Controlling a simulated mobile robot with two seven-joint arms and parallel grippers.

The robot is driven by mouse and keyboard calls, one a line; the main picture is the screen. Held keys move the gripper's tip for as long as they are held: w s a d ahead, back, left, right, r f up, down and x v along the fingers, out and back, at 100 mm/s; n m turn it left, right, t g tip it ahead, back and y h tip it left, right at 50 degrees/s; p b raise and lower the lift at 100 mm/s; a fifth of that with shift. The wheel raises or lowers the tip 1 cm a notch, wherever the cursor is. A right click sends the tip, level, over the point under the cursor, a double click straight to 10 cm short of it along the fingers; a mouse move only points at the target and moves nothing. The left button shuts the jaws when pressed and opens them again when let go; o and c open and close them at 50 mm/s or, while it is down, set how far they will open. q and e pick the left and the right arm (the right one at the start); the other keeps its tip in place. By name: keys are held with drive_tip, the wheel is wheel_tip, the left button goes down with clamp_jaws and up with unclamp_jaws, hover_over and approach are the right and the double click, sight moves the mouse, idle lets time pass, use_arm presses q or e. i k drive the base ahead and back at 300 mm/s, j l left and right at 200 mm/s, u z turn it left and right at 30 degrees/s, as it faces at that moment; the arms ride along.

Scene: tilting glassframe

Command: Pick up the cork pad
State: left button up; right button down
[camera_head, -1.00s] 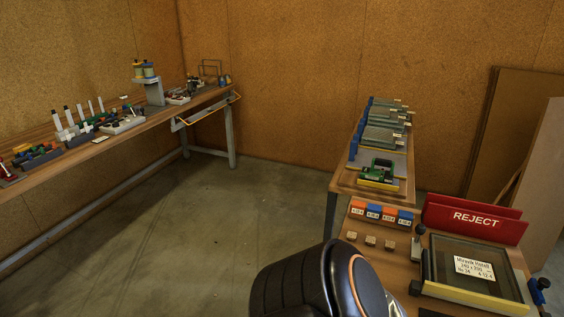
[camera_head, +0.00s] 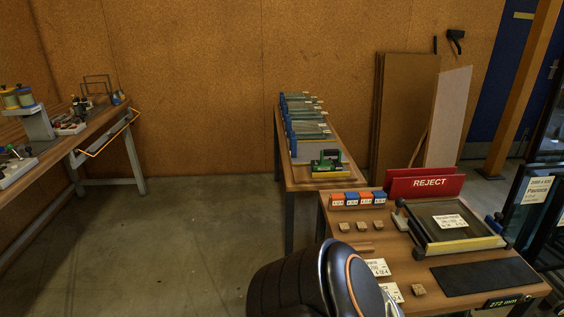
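Three small tan blocks that look like cork pads stand in a row on the right bench: a left one (camera_head: 344,227), a middle one (camera_head: 361,227) and a right one (camera_head: 378,225). Another single cork-coloured pad (camera_head: 418,289) lies nearer the front edge, beside white labels. Which of them is the task's pad I cannot tell. Neither of my grippers shows. A black part of my own body with an orange ring fills the bottom middle and hides part of the bench's left front.
The right bench (camera_head: 400,264) also holds coloured boxes (camera_head: 358,199), a red REJECT holder (camera_head: 425,183), a framed glass panel (camera_head: 455,226) and a black mat (camera_head: 486,277). A rack bench (camera_head: 296,176) stands behind. Open floor (camera_head: 200,235) lies left, towards another bench (camera_head: 90,130).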

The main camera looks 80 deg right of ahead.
sight(343, 227)
drive_tip(key=i+l+z, duration=0.1)
drive_tip(key=i+z, duration=0.15)
drive_tip(key=z, duration=0.15)
drive_tip(key=i+z, duration=0.3)
drive_tip(key=z, duration=0.15)
drive_tip(key=i+j+z, duration=0.1)
drive_tip(key=i+z, duration=0.15)
drive_tip(key=z, duration=0.15)
drive_tip(key=i+l+z, duration=0.15)
drive_tip(key=i+z, duration=1)
drive_tip(key=i, duration=0.5)
drive_tip(key=i+j+z, duration=0.15)
drive_tip(key=i, duration=0.5)
drive_tip(key=z, duration=1.5)
drive_tip(key=j, duration=0.1)
